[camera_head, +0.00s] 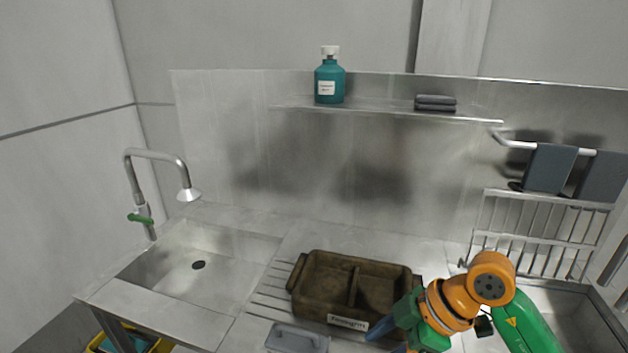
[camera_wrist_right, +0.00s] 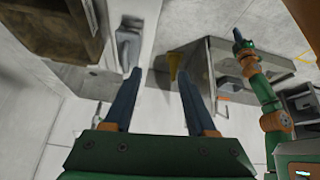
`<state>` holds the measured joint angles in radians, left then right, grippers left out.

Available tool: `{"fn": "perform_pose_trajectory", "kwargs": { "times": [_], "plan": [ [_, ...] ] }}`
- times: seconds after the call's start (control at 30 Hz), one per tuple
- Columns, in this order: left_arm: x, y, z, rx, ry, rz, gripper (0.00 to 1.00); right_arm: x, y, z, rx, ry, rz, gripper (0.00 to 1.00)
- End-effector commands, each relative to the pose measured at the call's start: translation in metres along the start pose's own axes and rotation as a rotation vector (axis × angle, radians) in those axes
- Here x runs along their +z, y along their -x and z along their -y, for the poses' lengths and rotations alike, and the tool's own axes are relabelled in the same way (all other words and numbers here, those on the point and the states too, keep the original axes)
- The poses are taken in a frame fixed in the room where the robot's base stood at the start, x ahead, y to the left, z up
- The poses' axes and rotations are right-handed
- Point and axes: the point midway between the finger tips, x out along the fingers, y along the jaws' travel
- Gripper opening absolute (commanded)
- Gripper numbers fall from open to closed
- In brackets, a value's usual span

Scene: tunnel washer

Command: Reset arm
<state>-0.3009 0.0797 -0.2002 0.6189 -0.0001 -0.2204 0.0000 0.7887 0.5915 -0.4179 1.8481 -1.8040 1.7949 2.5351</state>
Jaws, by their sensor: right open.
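My right arm comes in from the lower right in the head view. Its right gripper (camera_head: 390,341) is beside the front right corner of the brown divided tray (camera_head: 302,312), with blue fingers pointing left. In the right wrist view the right gripper (camera_wrist_right: 157,75) has its two blue fingers apart, with nothing between them. The brown tray (camera_wrist_right: 60,25) shows there at the upper left, apart from the fingers. A green and orange arm, seemingly my left, shows at the right of that view. Its gripper (camera_wrist_right: 240,38) is too small to read. No left arm shows in the head view.
A sink (camera_head: 185,280) with a faucet (camera_head: 155,156) is at left. A teal bottle (camera_head: 329,82) and folded dark cloths (camera_head: 435,102) stand on the shelf. A grey lidded item (camera_head: 296,338) lies before the tray. A wire rack (camera_head: 540,230) is at right.

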Motion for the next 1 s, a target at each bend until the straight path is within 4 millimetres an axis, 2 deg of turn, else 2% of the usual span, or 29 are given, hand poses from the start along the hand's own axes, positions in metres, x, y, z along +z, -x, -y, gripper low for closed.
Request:
{"fn": "perform_pose_trajectory", "kwargs": {
  "times": [0.17,0.27,0.37,0.47,0.5,0.57,0.63,0.67,0.7,0.77,0.8,0.87,0.9,0.97,1.0],
  "plan": [
    [-0.002,0.000,0.000,0.000,0.000,-0.004,0.00,-0.036,-0.010,0.011,-0.014,0.124,-0.192,0.57],
    [-0.003,0.000,0.001,-0.001,0.000,-0.006,0.00,-0.066,-0.012,0.020,-0.008,0.209,-0.356,0.57],
    [-0.003,0.000,0.001,-0.001,0.000,-0.006,0.00,-0.104,-0.005,0.032,0.028,0.298,-0.587,0.57],
    [-0.003,0.000,0.001,-0.001,0.000,-0.006,0.00,-0.144,0.018,0.039,0.126,0.354,-0.871,0.57],
    [-0.003,0.000,0.000,-0.001,0.000,-0.006,0.00,-0.158,0.033,0.038,0.189,0.355,-0.992,0.57],
    [-0.002,0.000,0.000,-0.001,0.000,-0.005,0.00,-0.172,0.059,0.032,0.318,0.323,-1.170,0.57],
    [-0.002,0.000,0.000,-0.001,0.000,-0.004,0.00,-0.172,0.096,0.011,0.540,0.207,-1.355,0.57],
    [-0.002,0.000,0.000,-0.001,0.000,-0.004,0.00,-0.163,0.111,-0.003,0.660,0.123,-1.410,0.57],
    [-0.002,0.000,0.000,-0.001,0.000,-0.004,0.00,-0.141,0.126,-0.025,0.835,-0.031,-1.440,0.57],
    [-0.002,0.000,0.000,-0.001,0.000,-0.004,0.00,-0.087,0.128,-0.058,1.079,-0.316,-1.360,0.57],
    [-0.002,0.000,0.000,-0.001,0.000,-0.003,0.00,-0.048,0.116,-0.070,1.186,-0.495,-1.239,0.57],
    [-0.001,0.000,0.000,-0.001,0.000,-0.003,0.00,0.008,0.086,-0.075,1.264,-0.719,-1.013,0.57],
    [-0.001,0.000,0.000,-0.001,0.000,-0.003,0.00,0.039,0.064,-0.069,1.269,-0.836,-0.858,0.57],
    [-0.001,0.000,0.000,-0.001,0.000,-0.002,0.00,0.076,0.030,-0.052,1.232,-0.963,-0.641,0.57],
    [-0.001,0.000,0.000,-0.001,0.000,-0.002,0.00,0.095,0.011,-0.037,1.188,-1.022,-0.513,0.57]
  ]
}}
